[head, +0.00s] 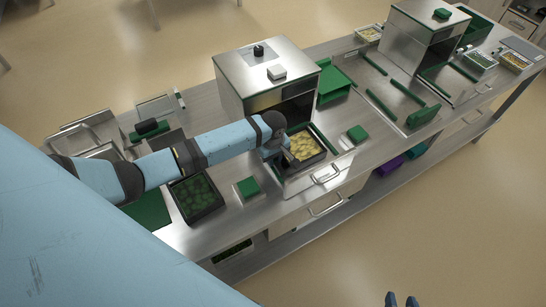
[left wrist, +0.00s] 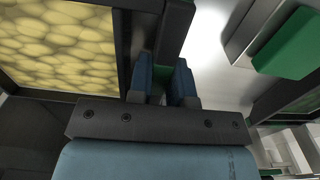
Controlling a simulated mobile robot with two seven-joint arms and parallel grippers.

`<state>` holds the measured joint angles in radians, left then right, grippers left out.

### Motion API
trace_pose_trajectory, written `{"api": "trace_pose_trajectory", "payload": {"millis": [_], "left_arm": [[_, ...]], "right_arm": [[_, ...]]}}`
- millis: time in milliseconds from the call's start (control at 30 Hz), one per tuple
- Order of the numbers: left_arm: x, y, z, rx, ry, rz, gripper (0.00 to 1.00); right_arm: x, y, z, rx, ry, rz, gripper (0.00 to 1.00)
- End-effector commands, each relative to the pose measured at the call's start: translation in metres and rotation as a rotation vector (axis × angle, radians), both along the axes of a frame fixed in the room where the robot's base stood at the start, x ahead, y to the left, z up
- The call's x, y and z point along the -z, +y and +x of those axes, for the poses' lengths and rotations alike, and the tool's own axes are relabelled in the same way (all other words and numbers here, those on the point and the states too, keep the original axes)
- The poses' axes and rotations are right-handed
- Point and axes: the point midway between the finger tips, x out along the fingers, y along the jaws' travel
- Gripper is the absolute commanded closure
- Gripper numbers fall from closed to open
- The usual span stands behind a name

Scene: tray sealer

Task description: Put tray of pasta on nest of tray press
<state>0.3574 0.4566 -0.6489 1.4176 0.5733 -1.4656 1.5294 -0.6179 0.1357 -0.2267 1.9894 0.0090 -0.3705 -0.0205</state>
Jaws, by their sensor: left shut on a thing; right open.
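The tray of pasta (head: 312,162) is a black tray full of yellow pasta, at the front opening of the steel tray press (head: 237,83). It is over the pulled-out nest drawer (head: 298,185); I cannot tell whether it is seated or just above. My left gripper (head: 289,157) is shut on the tray's near left wall. In the left wrist view, the gripper's blue fingers (left wrist: 163,82) straddle the black rim (left wrist: 127,38), with pasta to the left. My right gripper (head: 401,300) shows only its blue fingertips, apart and empty, at the bottom edge of the head view.
A black tray of green food (head: 209,207) stands left of the press. Green blocks sit on either side of the drawer, left (head: 247,187) and right (head: 357,133). A green-railed conveyor (head: 400,97) and a second steel machine (head: 417,42) lie further right.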

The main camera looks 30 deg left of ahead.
Motion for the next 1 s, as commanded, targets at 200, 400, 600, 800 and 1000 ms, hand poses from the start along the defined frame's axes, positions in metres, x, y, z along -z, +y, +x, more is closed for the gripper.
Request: {"api": "trace_pose_trajectory", "payload": {"millis": [200,400,600,800,1000], "left_arm": [[0.002,0.0,0.0,0.0,0.0,0.0,0.56],[0.001,0.0,0.0,0.0,0.0,0.0,0.56],[-0.015,0.0,0.0,0.0,-0.001,-0.002,0.56],[-0.057,0.0,0.0,-0.001,-0.003,-0.002,0.56],[-0.097,0.0,0.0,0.0,-0.003,-0.002,0.56]], "right_arm": [[-0.001,0.0,0.0,0.0,-0.002,0.001,0.57],[-0.001,0.0,0.0,-0.001,-0.002,0.001,0.57],[0.0,0.001,0.0,-0.001,-0.001,0.001,0.57],[0.0,0.001,0.0,-0.001,-0.001,0.001,0.57],[0.002,0.001,0.0,0.0,0.0,0.001,0.57]]}}
